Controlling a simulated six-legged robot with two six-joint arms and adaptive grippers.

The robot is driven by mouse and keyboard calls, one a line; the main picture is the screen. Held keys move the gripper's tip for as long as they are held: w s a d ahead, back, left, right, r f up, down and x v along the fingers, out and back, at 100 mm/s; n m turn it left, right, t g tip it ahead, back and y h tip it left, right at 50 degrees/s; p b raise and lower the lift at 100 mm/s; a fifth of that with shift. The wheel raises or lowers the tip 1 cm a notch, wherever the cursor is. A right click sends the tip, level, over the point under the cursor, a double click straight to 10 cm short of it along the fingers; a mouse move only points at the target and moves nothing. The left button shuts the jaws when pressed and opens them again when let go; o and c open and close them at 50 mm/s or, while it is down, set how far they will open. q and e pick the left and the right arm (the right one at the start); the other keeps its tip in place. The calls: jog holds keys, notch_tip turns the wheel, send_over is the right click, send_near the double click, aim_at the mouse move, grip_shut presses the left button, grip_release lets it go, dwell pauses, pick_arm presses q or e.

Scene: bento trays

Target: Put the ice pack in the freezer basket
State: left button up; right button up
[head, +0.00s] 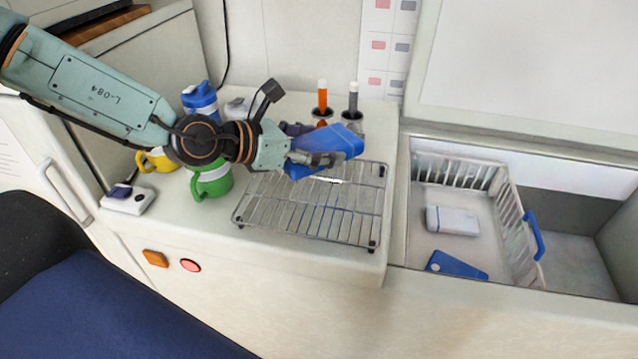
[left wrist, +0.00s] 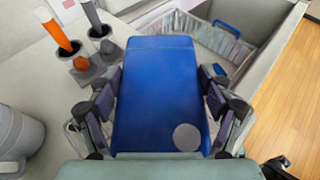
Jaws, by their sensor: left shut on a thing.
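My left gripper (head: 318,158) is shut on a blue ice pack (head: 338,147) and holds it above the wire rack. In the left wrist view the ice pack (left wrist: 158,85) lies between both fingers, with a grey round spot near its close end. The white freezer basket (head: 466,172) with a blue handle (head: 534,236) sits in the open freezer well at the right. The basket also shows in the left wrist view (left wrist: 205,38), beyond the ice pack. Inside it lie a white pack (head: 452,221) and another blue pack (head: 456,265). My right gripper is not in view.
A wire rack (head: 372,172) stands on the counter under the gripper. Behind it are tubes with orange (head: 322,96) and grey (head: 353,98) contents in a holder. Green (head: 212,182) and yellow (head: 157,160) mugs and a blue-white bottle (head: 200,98) stand left. The basket has bare floor between its packs.

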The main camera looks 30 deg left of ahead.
pick_arm(q)
jog(key=b, duration=0.2)
send_over(317, 189)
jog(key=f, duration=0.4)
jog(key=shift+a+f, duration=0.2)
jog(key=shift+a, duration=0.1)
jog(key=shift+d+f, duration=0.25)
jog(key=shift+d, duration=0.05)
jog(key=shift+d+f+b, duration=0.1)
jog(key=shift+f+b, duration=0.25)
notch_tip(317, 189, down, 2)
jog(key=shift+s+f+b, duration=0.15)
jog(key=shift+b, duration=0.45)
jog(key=shift+a+f, duration=0.25)
jog(key=shift+w, duration=0.2)
jog(key=shift+r, duration=0.1)
jog(key=shift+d, duration=0.15)
jog(key=shift+s, duration=0.1)
